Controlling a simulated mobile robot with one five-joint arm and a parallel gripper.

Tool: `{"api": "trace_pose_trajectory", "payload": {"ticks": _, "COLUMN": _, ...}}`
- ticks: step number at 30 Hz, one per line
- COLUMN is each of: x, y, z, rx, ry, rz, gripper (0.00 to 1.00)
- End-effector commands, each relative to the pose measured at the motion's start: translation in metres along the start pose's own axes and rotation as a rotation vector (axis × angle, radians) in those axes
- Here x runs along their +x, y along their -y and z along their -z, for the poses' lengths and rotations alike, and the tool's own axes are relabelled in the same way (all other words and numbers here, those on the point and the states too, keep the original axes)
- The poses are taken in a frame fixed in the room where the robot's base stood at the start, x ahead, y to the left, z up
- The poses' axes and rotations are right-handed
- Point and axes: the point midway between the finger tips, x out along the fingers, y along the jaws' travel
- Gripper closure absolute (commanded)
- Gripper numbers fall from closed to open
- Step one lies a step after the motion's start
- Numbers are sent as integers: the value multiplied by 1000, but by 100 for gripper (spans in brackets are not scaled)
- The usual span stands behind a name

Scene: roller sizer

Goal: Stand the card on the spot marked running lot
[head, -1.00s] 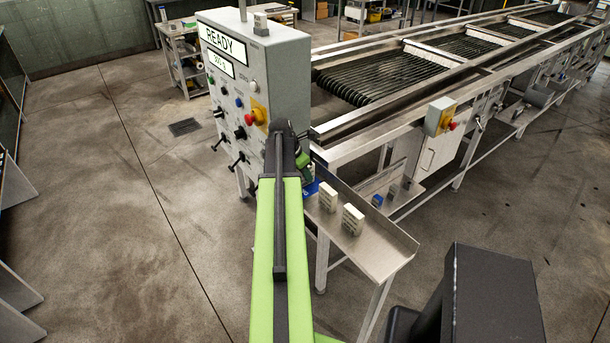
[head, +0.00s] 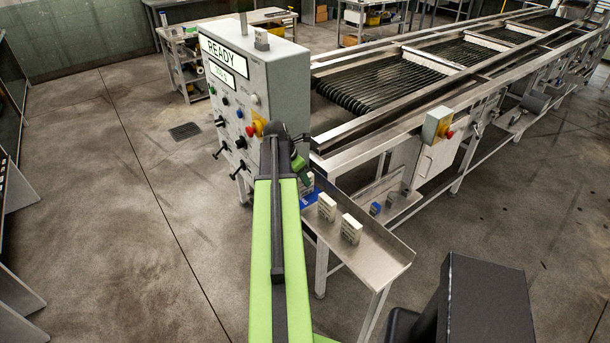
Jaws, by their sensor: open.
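Two pale cards with printed fronts, one (head: 327,207) and another (head: 351,229), stand apart on the steel shelf (head: 378,255). A blue marked patch (head: 310,198) lies at the shelf's far left end, partly hidden by my arm; its lettering is too small to read. A small pale piece, perhaps another card (head: 309,181), shows just above the patch; I cannot tell whether it touches it. My gripper (head: 304,174) is open beside this piece, its fingers mostly hidden behind my green arm.
A grey control cabinet (head: 277,75) with a READY sign, knobs and red button stands close left of my arm. The roller sizer (head: 385,85) runs behind the shelf. A small blue object (head: 376,208) sits beyond the shelf.

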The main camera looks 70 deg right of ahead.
Motion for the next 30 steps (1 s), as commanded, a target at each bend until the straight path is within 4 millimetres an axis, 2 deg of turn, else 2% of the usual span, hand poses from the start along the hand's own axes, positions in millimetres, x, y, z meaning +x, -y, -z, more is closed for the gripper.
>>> {"api": "trace_pose_trajectory", "payload": {"ticks": 1, "x": -24, "y": 0, "z": -4, "rx": -2, "ry": 0, "rz": 0, "gripper": 57}}
{"api": "trace_pose_trajectory", "payload": {"ticks": 3, "x": -41, "y": 0, "z": -4, "rx": -2, "ry": 0, "rz": 0, "gripper": 57}}
{"api": "trace_pose_trajectory", "payload": {"ticks": 6, "x": -63, "y": 1, "z": -4, "rx": -1, "ry": 0, "rz": 0, "gripper": 57}}
{"api": "trace_pose_trajectory", "payload": {"ticks": 9, "x": -75, "y": 0, "z": -2, "rx": -2, "ry": -1, "rz": 0, "gripper": 57}}
{"api": "trace_pose_trajectory", "payload": {"ticks": 20, "x": -77, "y": 0, "z": 1, "rx": -1, "ry": -1, "rz": 0, "gripper": 57}}
{"api": "trace_pose_trajectory", "payload": {"ticks": 22, "x": -79, "y": -4, "z": 8, "rx": 7, "ry": -4, "rz": -4, "gripper": 57}}
{"api": "trace_pose_trajectory", "payload": {"ticks": 23, "x": -82, "y": -7, "z": 16, "rx": 16, "ry": -9, "rz": -8, "gripper": 57}}
{"api": "trace_pose_trajectory", "payload": {"ticks": 26, "x": -104, "y": -30, "z": 75, "rx": 90, "ry": -42, "rz": -37, "gripper": 57}}
{"api": "trace_pose_trajectory", "payload": {"ticks": 29, "x": -141, "y": -53, "z": 176, "rx": 224, "ry": -109, "rz": -65, "gripper": 57}}
{"api": "trace_pose_trajectory", "payload": {"ticks": 30, "x": -158, "y": -58, "z": 220, "rx": 287, "ry": -141, "rz": -70, "gripper": 57}}
